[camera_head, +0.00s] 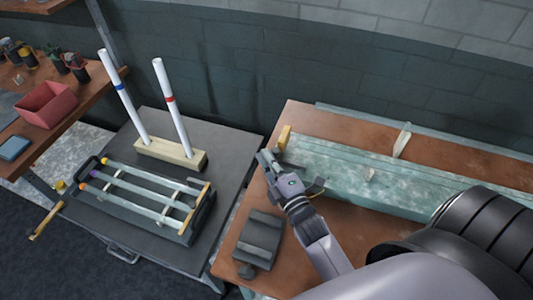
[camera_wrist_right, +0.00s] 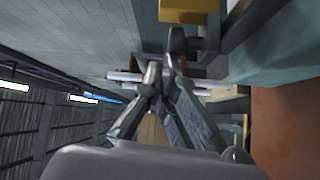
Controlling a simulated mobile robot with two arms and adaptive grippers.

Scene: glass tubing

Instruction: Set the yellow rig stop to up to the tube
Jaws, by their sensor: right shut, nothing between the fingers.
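The yellow rig stop (camera_head: 284,137) stands at the left end of the long, pale green rig (camera_head: 330,170) on the brown table. A yellow block, likely this stop, also shows at the top of the right wrist view (camera_wrist_right: 188,12). My right gripper (camera_head: 266,158) is shut and empty, just left of and in front of the stop; I cannot tell whether they touch. Its fingers show close together in the right wrist view (camera_wrist_right: 165,65). I cannot make out a tube lying along the rig. My left gripper is not in view.
A black rack (camera_head: 186,232) holds several glass tubes with coloured ends. Two white rods stand in a wooden block (camera_head: 170,153) behind it. A dark grey device (camera_head: 260,238) sits in front of the rig. A red bin (camera_head: 48,104) is on the left shelf.

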